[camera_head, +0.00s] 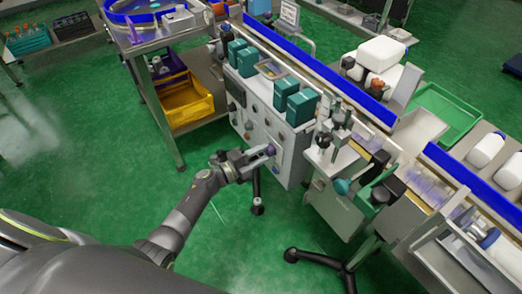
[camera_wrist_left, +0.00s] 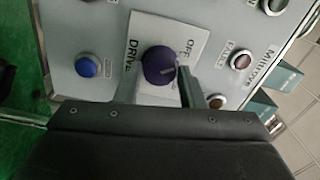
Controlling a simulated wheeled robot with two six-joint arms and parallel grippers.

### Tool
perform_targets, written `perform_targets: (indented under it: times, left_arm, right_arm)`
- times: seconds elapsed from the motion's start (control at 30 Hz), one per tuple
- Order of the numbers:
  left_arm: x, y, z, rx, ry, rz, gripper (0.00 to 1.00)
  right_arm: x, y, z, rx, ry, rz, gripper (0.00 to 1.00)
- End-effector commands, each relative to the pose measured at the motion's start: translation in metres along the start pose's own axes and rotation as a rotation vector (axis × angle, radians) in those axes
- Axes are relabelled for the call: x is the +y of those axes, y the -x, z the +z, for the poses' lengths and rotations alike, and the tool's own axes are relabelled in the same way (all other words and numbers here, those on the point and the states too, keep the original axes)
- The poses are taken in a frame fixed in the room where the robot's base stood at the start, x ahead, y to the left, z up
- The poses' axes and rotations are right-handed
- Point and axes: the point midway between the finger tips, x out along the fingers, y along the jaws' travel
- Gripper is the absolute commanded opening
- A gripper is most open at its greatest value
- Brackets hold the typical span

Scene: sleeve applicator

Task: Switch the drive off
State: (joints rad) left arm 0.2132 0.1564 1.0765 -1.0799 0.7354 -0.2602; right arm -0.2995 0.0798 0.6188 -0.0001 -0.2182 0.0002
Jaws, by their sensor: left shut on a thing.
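The drive switch is a dark purple round knob (camera_wrist_left: 160,66) on a white plate lettered DRIVE and OFF, in the left wrist view. My left gripper (camera_head: 266,152) reaches the front of the grey control cabinet (camera_head: 286,165) in the head view. In the left wrist view its two fingers (camera_wrist_left: 157,80) stand on either side of the knob, shut on it. A pale line shows on the knob face, but part of the plate's lettering is hidden by the knob and fingers. My right gripper is not in view.
Teal boxes (camera_head: 302,105) stand on the cabinet. A conveyor with blue rails (camera_head: 325,73) runs behind. Green floor (camera_head: 110,200) is clear at left.

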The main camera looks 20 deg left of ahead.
Motion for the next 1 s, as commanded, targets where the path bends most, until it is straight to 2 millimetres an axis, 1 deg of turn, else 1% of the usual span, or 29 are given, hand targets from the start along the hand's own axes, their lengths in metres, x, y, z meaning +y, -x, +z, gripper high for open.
perform_targets:
  times: [0.03,0.1,0.4,0.9,0.93,1.0]
  left_arm:
    - [-0.0014,0.0004,0.0,-0.001,0.03,0.002,0.13]
    - [-0.0011,0.0003,0.0001,-0.001,0.068,0.002,0.13]
    - [0.0003,0.0002,0.0004,-0.002,0.168,0.002,0.13]
    - [0.001,0.0004,0.0003,-0.001,0.188,0.001,0.13]
    - [0.001,0.0004,0.0003,-0.001,0.188,0.001,0.37]
    - [0.0009,0.0004,0.0003,-0.001,0.188,0.001,0.46]
  right_arm:
    - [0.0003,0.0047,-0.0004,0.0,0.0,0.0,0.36]
    - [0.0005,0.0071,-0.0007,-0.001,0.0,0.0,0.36]
    - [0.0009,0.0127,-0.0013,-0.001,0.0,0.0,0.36]
    - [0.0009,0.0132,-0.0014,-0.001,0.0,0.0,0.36]
    - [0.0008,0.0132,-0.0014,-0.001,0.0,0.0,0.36]
    - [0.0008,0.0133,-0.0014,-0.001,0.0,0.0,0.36]
